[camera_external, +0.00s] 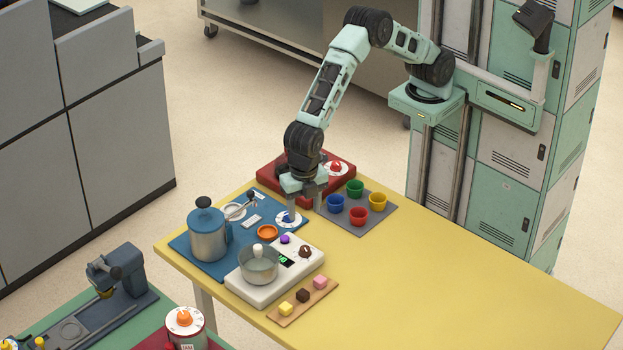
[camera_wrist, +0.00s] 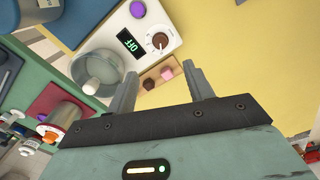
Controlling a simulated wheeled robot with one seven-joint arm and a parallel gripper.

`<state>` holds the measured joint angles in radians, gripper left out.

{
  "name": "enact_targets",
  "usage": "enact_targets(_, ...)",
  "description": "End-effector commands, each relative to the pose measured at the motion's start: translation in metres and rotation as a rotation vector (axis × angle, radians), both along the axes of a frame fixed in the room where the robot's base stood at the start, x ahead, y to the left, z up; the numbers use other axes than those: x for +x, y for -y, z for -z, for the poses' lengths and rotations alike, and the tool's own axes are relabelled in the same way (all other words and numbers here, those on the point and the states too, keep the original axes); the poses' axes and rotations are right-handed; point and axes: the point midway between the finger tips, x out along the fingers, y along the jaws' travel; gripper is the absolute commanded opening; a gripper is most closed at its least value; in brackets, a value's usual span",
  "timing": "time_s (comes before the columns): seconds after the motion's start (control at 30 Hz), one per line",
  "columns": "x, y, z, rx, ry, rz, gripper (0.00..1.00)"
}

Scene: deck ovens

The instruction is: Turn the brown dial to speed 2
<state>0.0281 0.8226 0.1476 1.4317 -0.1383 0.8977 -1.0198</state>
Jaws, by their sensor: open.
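The brown dial (camera_external: 305,251) sits on the top right part of a white mixer base (camera_external: 262,290). In the wrist view the brown dial (camera_wrist: 160,41) has a white pointer mark and ticks around it. The small display (camera_wrist: 130,42) beside it appears to read OFF. My gripper (camera_external: 304,207) is open and empty, pointing down behind the white base, close to a blue dial. In the wrist view my gripper (camera_wrist: 161,72) shows its two fingers spread, with the brown dial beyond their tips and nothing between them. The brown dial is not touched.
A glass bowl (camera_external: 259,268) and a purple knob (camera_external: 285,239) are on the white base. A steel pot (camera_external: 208,237) and the blue dial (camera_external: 288,216) are on a blue mat. Colored cups stand on a grey mat (camera_external: 368,229). The yellow table's right side is clear.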

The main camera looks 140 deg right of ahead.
Motion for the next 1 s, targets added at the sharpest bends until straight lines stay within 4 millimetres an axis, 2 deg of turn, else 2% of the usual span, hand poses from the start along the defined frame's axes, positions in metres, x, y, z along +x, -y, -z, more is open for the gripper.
enact_targets(0.3, -0.002, -0.001, 0.066, 0.0, -0.005, 0.0, 0.52)
enact_targets(0.5, -0.001, 0.0, 0.103, -0.001, -0.003, 0.001, 0.52)
enact_targets(0.73, -0.001, -0.001, 0.126, 0.0, 0.0, 0.0, 0.52)
enact_targets(1.0, 0.0, -0.001, 0.13, 0.001, 0.001, 0.001, 0.52)
